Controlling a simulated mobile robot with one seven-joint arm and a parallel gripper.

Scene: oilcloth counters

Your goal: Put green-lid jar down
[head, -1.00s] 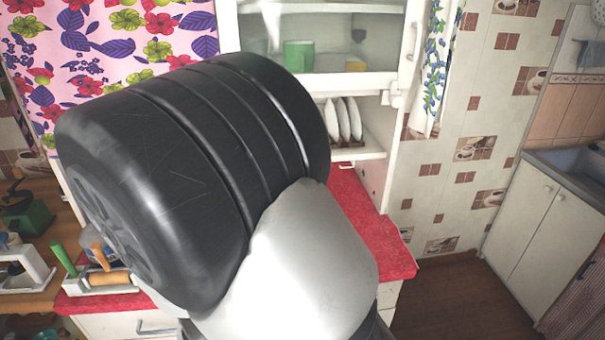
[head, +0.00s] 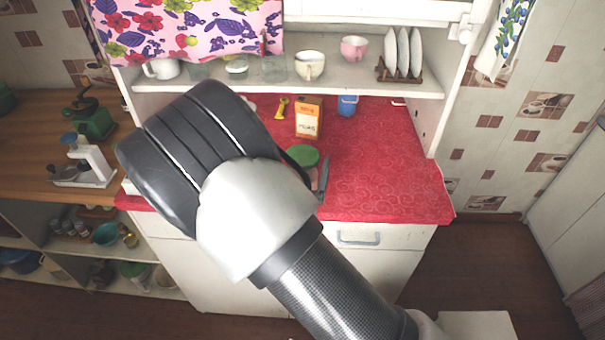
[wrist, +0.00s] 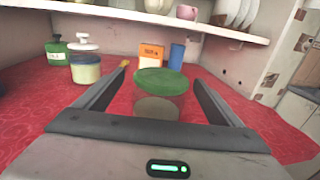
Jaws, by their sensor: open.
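The green-lid jar (wrist: 161,84) stands upright on the red counter between the two fingers of my gripper (wrist: 163,88) in the wrist view. The fingers are apart, with a visible gap on each side of the jar. In the head view the green lid (head: 303,155) shows just beyond my arm, and one dark finger (head: 323,178) shows to its right. The jar's body is mostly hidden there by my arm and gripper.
Behind the jar stand an orange-and-white box (head: 309,118) and a blue container (head: 347,106). A shelf (head: 350,84) with cups and plates overhangs. The red counter (head: 390,170) is clear at right.

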